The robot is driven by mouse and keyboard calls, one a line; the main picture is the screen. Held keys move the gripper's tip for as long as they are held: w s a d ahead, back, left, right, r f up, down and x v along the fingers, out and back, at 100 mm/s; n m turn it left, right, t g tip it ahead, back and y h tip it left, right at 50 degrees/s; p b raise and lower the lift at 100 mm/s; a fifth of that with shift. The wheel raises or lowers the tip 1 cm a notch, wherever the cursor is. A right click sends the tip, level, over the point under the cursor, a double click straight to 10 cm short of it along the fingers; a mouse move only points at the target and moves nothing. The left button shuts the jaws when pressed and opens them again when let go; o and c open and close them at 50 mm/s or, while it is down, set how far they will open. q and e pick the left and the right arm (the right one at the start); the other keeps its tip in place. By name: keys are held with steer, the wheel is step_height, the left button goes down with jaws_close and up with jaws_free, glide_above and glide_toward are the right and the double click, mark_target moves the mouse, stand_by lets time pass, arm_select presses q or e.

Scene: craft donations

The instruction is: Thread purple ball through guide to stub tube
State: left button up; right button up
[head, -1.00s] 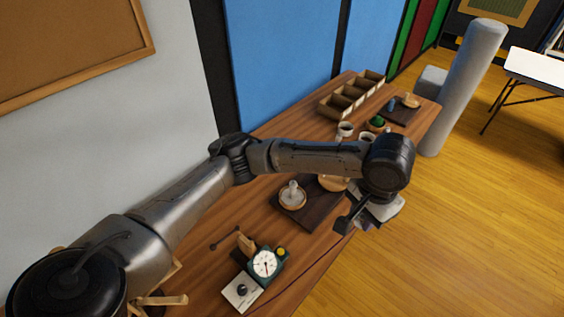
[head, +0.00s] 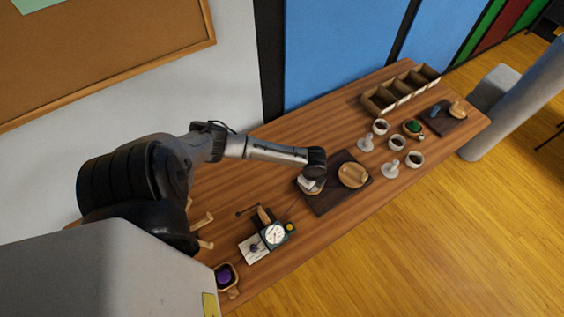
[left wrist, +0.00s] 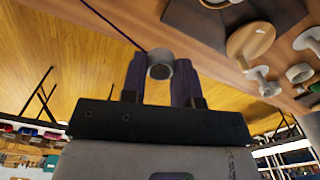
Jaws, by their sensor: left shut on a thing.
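The purple ball (head: 225,275) sits in a wooden-rimmed bowl at the near table edge in the head view. A thin dark thread (left wrist: 110,20) runs from the top to the tube. In the head view the thread (head: 293,210) runs from the gripper toward the dial device. I cannot tell which part is the guide. My right gripper is not in view.
The dial device (head: 274,234) stands on the near table, with a wooden piece (head: 264,215) beside it. A round wooden dish (head: 352,175) is on the board. White cups (head: 415,159) and grey spool-like pieces (head: 393,168) stand farther right. A compartment tray (head: 400,90) lies behind them.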

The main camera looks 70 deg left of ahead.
arm_select(q)
steer(key=s+a+m+p, duration=0.3)
steer(key=s+a, duration=0.4)
steer(key=s, duration=0.1)
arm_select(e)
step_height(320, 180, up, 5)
arm_select(q)
steer(key=shift+f+b, duration=3.9)
steer(key=shift+f, duration=1.15)
steer(key=w+a+b, duration=0.1)
steer(key=w+b, duration=0.3)
steer(key=w, duration=0.1)
steer(key=w+a+b, duration=0.1)
steer(key=w+b, duration=0.4)
steer(key=w+a+b, duration=0.1)
steer(key=w+b, duration=0.3)
steer(key=w, duration=0.1)
steer(key=shift+w+a+f+b, duration=0.1)
steer(key=shift+w+a+b, duration=0.1)
steer(key=shift+b, duration=0.2)
steer(key=shift+f, duration=1.05)
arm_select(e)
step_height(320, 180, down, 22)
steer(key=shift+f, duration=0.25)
